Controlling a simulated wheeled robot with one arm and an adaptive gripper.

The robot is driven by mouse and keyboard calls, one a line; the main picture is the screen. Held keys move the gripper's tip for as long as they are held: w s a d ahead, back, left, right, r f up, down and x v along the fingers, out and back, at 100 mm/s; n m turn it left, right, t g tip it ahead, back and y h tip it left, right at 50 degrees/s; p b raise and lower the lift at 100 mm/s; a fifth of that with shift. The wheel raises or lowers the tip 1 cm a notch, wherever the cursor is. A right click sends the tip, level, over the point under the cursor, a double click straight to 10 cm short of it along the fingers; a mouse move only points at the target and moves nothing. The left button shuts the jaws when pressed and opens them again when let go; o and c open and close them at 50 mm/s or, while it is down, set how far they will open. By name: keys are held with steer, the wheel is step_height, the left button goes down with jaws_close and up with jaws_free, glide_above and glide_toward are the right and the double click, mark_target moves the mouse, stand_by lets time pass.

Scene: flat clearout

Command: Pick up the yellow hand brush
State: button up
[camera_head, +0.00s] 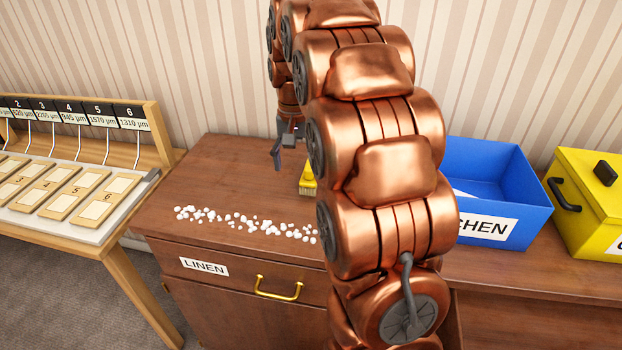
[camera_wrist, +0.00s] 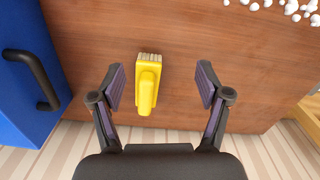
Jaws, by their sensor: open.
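The yellow hand brush (camera_wrist: 147,88) lies on the brown cabinet top in the wrist view, its pale bristles toward the top of the picture. In the head view only a small yellow part of the brush (camera_head: 307,181) shows, the rest hidden behind my copper arm. My gripper (camera_wrist: 161,85) is open and empty, with one finger on each side of the brush and clear gaps between. In the head view my gripper (camera_head: 280,150) is partly hidden by my arm, near the back of the cabinet top.
Many white pellets (camera_head: 245,221) lie scattered along the cabinet top (camera_head: 230,170). A blue bin (camera_head: 505,190) with a dark handle stands right of my arm, with a yellow lidded box (camera_head: 585,200) beyond it. A sample table (camera_head: 75,195) stands at left. The striped wall is behind.

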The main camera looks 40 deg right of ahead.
mark_target(312, 173)
steer(key=shift+m, duration=0.9)
steer(key=w+d+f, duration=0.1)
steer(key=d, duration=0.1)
steer(key=w+d+f, duration=0.1)
steer(key=w+d, duration=0.1)
steer(key=d, duration=0.1)
steer(key=w+d+f+b, duration=0.1)
steer(key=d, duration=0.1)
steer(key=shift+w+d, duration=0.35)
steer(key=shift+w+d+f+p, duration=0.1)
steer(key=shift+f+p, duration=0.2)
steer(key=shift+f, duration=1.65)
steer(key=shift+w+d+f+p, duration=0.1)
steer(key=shift+f+p, duration=0.2)
steer(key=shift+f, duration=1.6)
steer(key=shift+c, duration=0.4)
steer(key=c, duration=1.2)
